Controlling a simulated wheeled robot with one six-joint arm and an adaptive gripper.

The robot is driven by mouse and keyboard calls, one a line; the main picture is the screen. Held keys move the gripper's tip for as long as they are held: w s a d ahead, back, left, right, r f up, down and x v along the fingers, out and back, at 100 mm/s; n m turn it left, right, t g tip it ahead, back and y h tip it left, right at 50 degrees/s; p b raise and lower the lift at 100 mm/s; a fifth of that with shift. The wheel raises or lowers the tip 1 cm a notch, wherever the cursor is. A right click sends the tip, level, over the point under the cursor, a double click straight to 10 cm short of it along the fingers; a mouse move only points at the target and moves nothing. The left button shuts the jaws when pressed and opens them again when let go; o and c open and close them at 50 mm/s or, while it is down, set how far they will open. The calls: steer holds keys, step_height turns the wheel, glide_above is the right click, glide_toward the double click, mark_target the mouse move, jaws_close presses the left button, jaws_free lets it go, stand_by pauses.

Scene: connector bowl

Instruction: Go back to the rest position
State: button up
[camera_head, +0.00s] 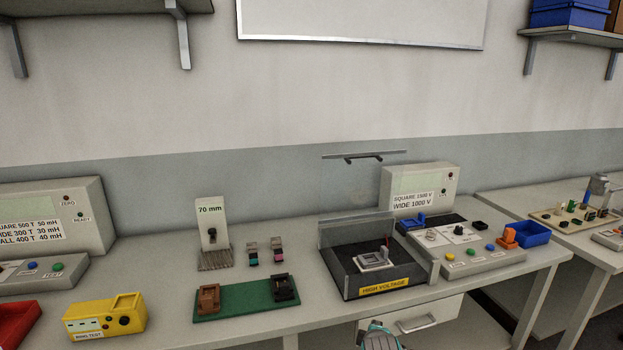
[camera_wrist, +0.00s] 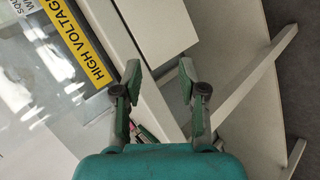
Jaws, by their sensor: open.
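My gripper (camera_wrist: 160,95) is open and empty in the wrist view, its two green-grey fingers spread apart. Below it the wrist view shows the bench's front edge and the floor. In the head view only a small part of my gripper (camera_head: 380,338) shows at the bottom edge, in front of the bench drawer. It stands clear of the bench things.
The high-voltage box (camera_head: 390,268) stands on the bench behind my gripper, a white part (camera_head: 375,260) inside it. A blue bin (camera_head: 532,233) is to its right. A green board (camera_head: 246,298) and yellow tester (camera_head: 105,318) lie left.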

steer(key=s+f+m+t, duration=0.1)
steer(key=s+f, duration=0.3)
steer(key=s, duration=0.4)
steer(key=s+d+f+m+y, duration=0.1)
steer(key=s+f+m, duration=0.1)
steer(key=s+f, duration=0.4)
steer(key=s+f+m+t, duration=0.1)
steer(key=s+f, duration=0.2)
steer(key=s, duration=0.6)
steer(key=s+r+m, duration=0.1)
steer(key=s+m, duration=0.3)
steer(key=s, duration=1.4)
steer(key=s+r+m+t, duration=0.2)
steer(key=s+r+m, duration=0.4)
steer(key=s+r, duration=1)
steer(key=s, duration=0.3)
steer(key=shift+s+d+t+y, duration=0.15)
steer(key=shift+d+t+y, duration=0.25)
